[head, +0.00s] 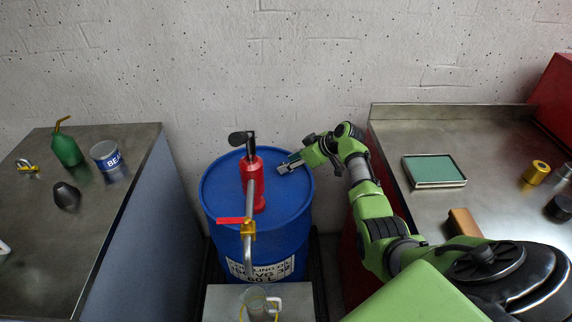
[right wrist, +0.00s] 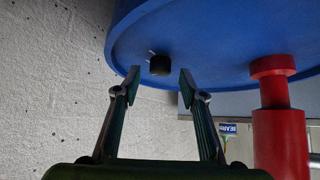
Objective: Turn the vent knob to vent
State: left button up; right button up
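The vent knob (right wrist: 160,65) is a small black cylinder on the lid of the blue drum (right wrist: 215,40), with a pale mark beside it. The drum also shows in the head view (head: 222,190), where I cannot make out the knob near my gripper. My right gripper (head: 285,165) is over the right part of the drum lid. In the right wrist view the right gripper (right wrist: 160,84) is open and empty, its fingertips on either side of the knob with gaps, apparently not touching it. My left gripper is not in view.
A red pump (head: 252,182) with a metal spout stands on the drum left of my right gripper. A glass jug (head: 256,302) stands below the spout. The left bench (head: 105,215) holds a can and bottles; the right bench (head: 440,120) holds a green-topped tray (head: 433,170).

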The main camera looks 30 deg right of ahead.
jog(key=shift+x, duration=0.8)
jog(key=shift+w+a+f, duration=0.1)
jog(key=shift+w+f, duration=0.15)
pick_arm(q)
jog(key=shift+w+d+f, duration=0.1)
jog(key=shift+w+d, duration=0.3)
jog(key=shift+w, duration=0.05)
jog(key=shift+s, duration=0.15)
pick_arm(e)
grip_shut()
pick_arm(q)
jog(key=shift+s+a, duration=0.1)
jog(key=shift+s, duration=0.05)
